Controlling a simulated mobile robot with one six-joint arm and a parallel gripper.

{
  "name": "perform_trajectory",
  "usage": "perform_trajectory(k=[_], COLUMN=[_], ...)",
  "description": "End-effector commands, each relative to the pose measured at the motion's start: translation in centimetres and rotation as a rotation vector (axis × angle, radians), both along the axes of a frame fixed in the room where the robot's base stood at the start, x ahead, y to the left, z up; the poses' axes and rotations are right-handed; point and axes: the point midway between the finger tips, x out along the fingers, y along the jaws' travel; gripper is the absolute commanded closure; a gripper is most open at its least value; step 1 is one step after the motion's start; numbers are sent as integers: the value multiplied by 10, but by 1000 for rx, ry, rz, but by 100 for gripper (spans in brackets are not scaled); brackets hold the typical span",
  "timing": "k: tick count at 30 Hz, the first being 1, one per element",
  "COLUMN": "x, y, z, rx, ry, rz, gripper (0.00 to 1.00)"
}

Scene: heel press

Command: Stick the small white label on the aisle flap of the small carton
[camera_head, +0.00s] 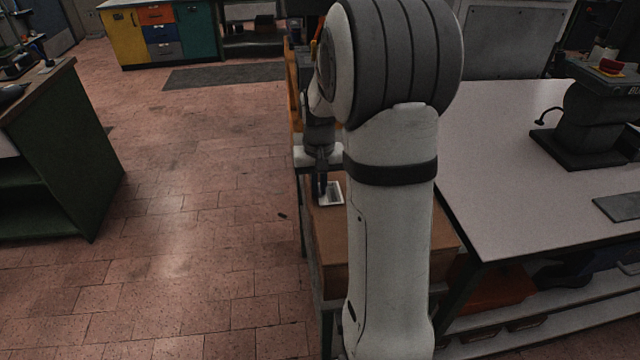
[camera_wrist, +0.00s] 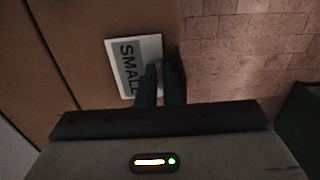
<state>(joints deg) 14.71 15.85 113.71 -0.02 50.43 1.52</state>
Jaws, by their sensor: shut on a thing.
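The small white label (camera_wrist: 125,62), printed "SMALL", shows in the wrist view over the brown flap on the floor side of the small carton (camera_wrist: 88,35). It also shows as a pale patch in the head view (camera_head: 334,190). My gripper (camera_wrist: 160,72) is shut on the label at its edge towards the floor side; its dark fingers cover part of it. In the head view my gripper (camera_head: 321,188) is low over the carton top (camera_head: 332,232). I cannot tell whether the label touches the flap. My arm hides much of the carton.
A white-topped workbench (camera_head: 500,200) with a dark machine (camera_head: 590,125) stands right of the carton. Open tiled floor (camera_head: 200,220) lies to the left, with a green cabinet (camera_head: 75,150) beyond it. Coloured drawers (camera_head: 160,35) stand at the back.

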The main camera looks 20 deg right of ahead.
Motion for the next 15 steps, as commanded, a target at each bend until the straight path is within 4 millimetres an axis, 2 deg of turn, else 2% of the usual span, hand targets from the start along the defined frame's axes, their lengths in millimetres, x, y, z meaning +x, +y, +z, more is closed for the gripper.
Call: perform_trajectory(k=[15], x=[0], y=[1], z=[-3], rx=[0], ry=[0], rz=[1], gripper=[100])
